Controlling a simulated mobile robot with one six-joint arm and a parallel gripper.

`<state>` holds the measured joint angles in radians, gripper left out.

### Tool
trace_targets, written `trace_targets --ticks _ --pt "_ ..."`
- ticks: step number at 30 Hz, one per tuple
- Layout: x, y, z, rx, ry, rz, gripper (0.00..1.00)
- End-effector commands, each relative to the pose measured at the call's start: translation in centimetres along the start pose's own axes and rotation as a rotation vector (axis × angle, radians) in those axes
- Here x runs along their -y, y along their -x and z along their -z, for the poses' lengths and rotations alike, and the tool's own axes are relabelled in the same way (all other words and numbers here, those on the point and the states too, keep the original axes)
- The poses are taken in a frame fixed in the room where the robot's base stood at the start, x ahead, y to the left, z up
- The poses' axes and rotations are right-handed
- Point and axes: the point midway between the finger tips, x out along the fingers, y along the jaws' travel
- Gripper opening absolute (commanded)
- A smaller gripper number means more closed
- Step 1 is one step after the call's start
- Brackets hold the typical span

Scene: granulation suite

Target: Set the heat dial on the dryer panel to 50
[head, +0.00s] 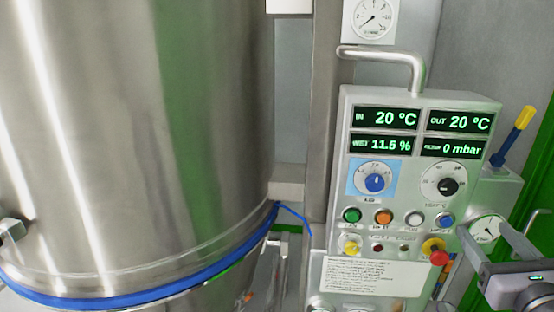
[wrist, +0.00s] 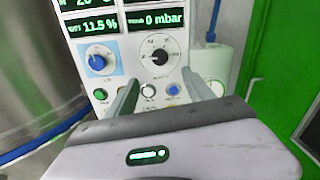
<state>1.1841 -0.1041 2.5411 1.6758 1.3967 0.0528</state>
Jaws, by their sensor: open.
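The dryer panel (head: 345,140) is a pale upright box with green-lit displays and two dials. The right dial has a black knob (head: 447,186) on a white round scale; it also shows in the wrist view (wrist: 160,57). Its label is too small to read surely, and its exact setting is unclear. The left dial has a blue knob (head: 374,183) on a light-blue square. My gripper (head: 500,221) is open and empty at the lower right of the head view. In the wrist view, its fingertips (wrist: 162,77) appear just below the black knob, apart from it.
Below the dials sit several coloured buttons, including an orange one (head: 383,217), and a red mushroom button (head: 439,257). A bent pipe (head: 400,54) crosses above the panel. A large steel vessel (head: 130,130) fills the left. A yellow-and-blue handle (head: 513,135) sticks up at the right.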

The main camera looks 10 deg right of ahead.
Motion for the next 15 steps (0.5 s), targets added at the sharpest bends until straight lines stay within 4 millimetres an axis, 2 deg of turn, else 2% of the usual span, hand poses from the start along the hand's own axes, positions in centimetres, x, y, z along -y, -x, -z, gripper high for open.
trace_targets --ticks 1,3,5,12,15 --pt "0.1 -0.7 -1.2 -0.002 -0.010 -0.007 0.61" --pt "0.2 -1.8 -1.4 -0.001 -0.011 -0.008 0.61" --pt "0.1 -2.6 -1.4 -0.005 -0.007 -0.006 0.61" --pt "-0.2 -9.7 -0.2 0.001 0.005 -0.007 0.61" --pt "-0.2 -11.8 -0.1 0.001 0.005 -0.005 0.61"
